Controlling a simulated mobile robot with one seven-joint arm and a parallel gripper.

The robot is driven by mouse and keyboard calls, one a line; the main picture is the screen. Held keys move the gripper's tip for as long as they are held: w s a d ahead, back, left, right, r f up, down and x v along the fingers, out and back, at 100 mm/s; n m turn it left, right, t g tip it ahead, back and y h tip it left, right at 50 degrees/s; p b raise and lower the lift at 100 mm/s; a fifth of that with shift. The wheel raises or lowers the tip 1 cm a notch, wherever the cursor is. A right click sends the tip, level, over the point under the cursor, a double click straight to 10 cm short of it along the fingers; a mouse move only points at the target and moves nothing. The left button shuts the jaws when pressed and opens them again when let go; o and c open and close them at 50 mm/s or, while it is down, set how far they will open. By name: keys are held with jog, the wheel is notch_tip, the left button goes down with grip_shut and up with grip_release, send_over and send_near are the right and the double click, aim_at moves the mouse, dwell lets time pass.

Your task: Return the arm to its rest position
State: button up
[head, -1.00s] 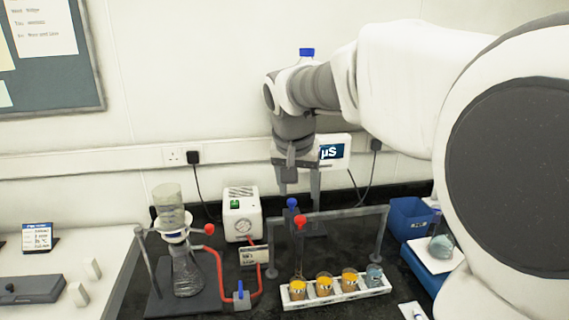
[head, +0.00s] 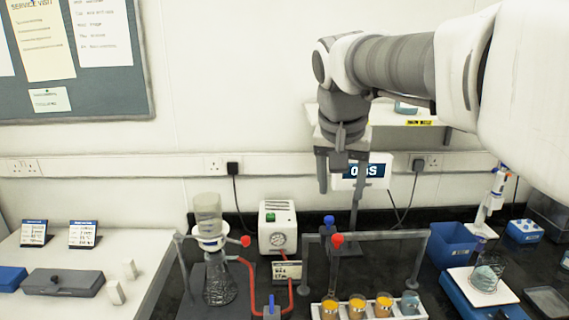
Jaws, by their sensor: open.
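My gripper (head: 336,178) hangs from my arm in the upper right of the head view, pointing down. Its fingers are apart with nothing seen between them. It is above the bench, in front of a white display box (head: 362,172) on a grey post, and above a grey frame with a red knob (head: 337,241) and a blue knob (head: 329,219). How far it is from the display in depth I cannot tell.
Below stand a white rack (head: 369,317) with several small jars, a filter flask (head: 219,283) with red tubing and a white pump (head: 278,228).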

jog(key=s+d+f+n, duration=0.1)
jog(key=s+f+n, duration=0.1)
jog(key=s+f, duration=0.3)
jog(key=s+d+f+n+t+y, duration=0.1)
jog(key=s+f, duration=0.5)
jog(key=s, duration=0.8)
jog(key=shift+s+d+n+y, duration=0.3)
jog(key=shift+n, duration=0.2)
